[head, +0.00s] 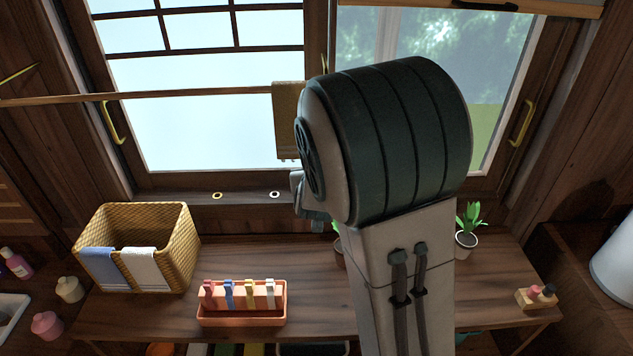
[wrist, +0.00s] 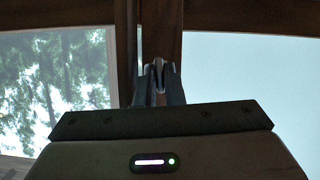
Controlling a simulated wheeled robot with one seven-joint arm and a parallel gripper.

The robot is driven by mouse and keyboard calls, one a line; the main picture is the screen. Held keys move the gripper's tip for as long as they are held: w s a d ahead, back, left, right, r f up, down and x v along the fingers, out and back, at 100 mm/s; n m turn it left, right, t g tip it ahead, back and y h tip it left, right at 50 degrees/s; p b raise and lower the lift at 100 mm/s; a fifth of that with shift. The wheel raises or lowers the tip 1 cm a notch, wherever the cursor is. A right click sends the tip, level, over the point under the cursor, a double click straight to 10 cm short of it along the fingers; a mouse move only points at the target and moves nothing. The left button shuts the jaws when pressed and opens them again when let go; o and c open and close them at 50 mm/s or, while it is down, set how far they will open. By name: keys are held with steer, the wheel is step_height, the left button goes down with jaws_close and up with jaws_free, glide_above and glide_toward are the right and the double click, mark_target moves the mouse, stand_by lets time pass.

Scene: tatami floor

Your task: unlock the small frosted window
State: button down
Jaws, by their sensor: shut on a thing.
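The window's frosted pane (head: 205,125) is pale, with dark lattice bars at its top, on the left of the head view. It is the plain pale area (wrist: 250,75) on the right of the wrist view. The dark wooden middle stile (wrist: 163,25) stands between it and the clear pane. My gripper (wrist: 158,82) is at this stile, its fingers closed on a small pale grey piece (wrist: 158,66), seemingly the window's latch. The latch's shape and setting are mostly hidden by the fingers.
A pole (head: 180,94) crosses before the window with a brown cloth (head: 286,115) hanging close left of my arm. Below, a wooden counter (head: 330,322) holds a wicker basket (head: 180,245), an orange peg box (head: 242,318) and a potted plant (head: 467,240).

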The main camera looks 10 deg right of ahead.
steer(key=shift+f+m+b, duration=0.1)
steer(key=shift+m+b, duration=0.3)
steer(key=shift+b, duration=0.25)
steer(key=c, duration=1.5)
jaws_free()
steer(key=shift+a, duration=0.1)
steer(key=shift+c, duration=0.2)
steer(key=shift+d, duration=0.25)
